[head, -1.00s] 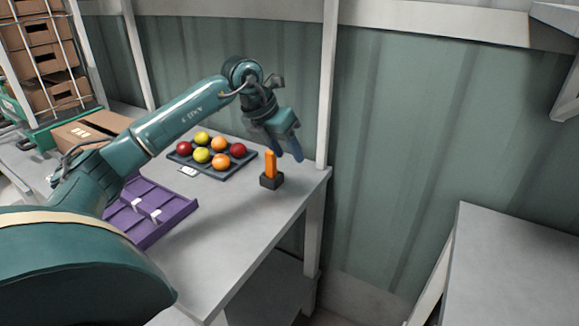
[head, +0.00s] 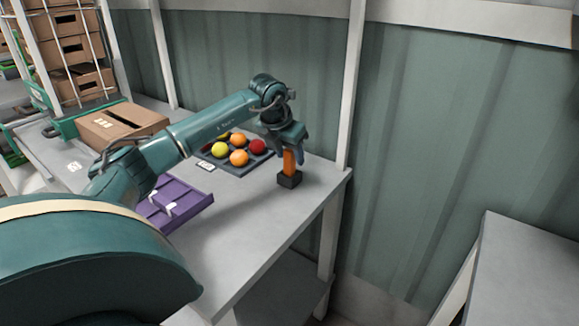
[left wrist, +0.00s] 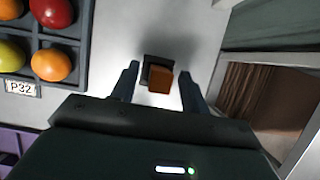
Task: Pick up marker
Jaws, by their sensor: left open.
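The orange marker (head: 289,160) stands upright in a small black holder (head: 289,180) near the right edge of the grey table. In the left wrist view the marker (left wrist: 160,80) is seen from above, with the dark holder (left wrist: 148,60) behind it. My left gripper (head: 290,158) is open and points down at the marker, its fingers around the marker's upper part. In the left wrist view the fingers (left wrist: 159,84) lie on either side of the marker with gaps, not touching it. My right gripper is not in view.
A dark tray (head: 232,169) with tomatoes and a label card (head: 206,165) lies left of the holder. A purple tray (head: 188,212) and a cardboard box (head: 112,122) are further left. A post (head: 351,90) rises beside the table's right corner.

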